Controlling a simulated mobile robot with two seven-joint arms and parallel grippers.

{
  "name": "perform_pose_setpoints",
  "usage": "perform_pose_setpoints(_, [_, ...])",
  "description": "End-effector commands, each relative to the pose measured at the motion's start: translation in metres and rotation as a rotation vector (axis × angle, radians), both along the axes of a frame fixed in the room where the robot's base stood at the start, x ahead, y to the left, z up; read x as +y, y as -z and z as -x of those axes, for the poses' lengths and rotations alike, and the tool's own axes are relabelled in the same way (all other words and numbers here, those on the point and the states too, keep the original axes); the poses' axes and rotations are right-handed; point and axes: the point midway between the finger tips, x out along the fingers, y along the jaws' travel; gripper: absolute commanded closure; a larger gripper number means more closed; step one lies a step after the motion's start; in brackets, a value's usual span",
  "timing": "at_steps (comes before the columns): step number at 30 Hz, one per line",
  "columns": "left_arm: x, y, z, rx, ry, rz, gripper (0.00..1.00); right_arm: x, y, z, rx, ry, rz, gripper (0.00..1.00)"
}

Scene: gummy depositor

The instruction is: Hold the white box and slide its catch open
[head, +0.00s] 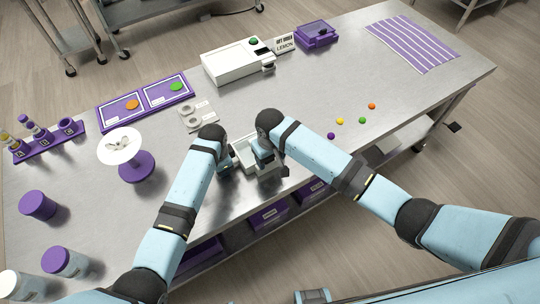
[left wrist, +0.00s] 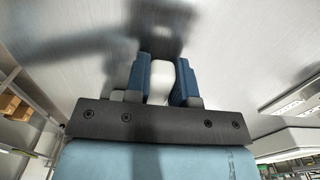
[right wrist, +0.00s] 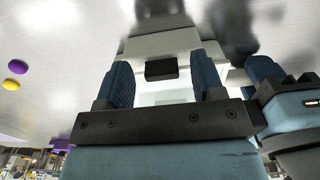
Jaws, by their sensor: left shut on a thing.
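The white box (head: 243,147) is at the front of the steel table, partly hidden by my grippers. My left gripper (head: 228,168) is shut on a white part of the box (left wrist: 160,82), which shows between its fingers in the left wrist view. My right gripper (head: 266,162) is at the right side of the box. In the right wrist view its fingers (right wrist: 164,82) are apart, with the small black catch (right wrist: 161,69) on the pale box in the gap. I see space on both sides of the catch.
A white machine (head: 232,66) with a green button stands behind. A purple tray (head: 147,102), a white-topped purple stand (head: 136,166) and a purple jar (head: 38,206) lie left. The right table middle is mostly clear.

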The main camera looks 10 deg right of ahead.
Motion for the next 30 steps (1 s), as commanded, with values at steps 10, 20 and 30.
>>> perform_pose_setpoints(10, [-0.001,0.0,0.001,0.002,0.002,0.001,1.0,0.001,-0.01,-0.001,-0.002,0.0,-0.002,0.38])
perform_pose_setpoints(20, [-0.001,0.0,0.001,0.001,0.003,0.002,1.0,0.001,-0.076,-0.001,-0.003,-0.001,-0.002,0.38])
perform_pose_setpoints(30, [-0.001,0.0,0.001,0.001,0.003,0.002,1.0,0.0,-0.118,0.0,-0.001,0.0,0.0,0.38])
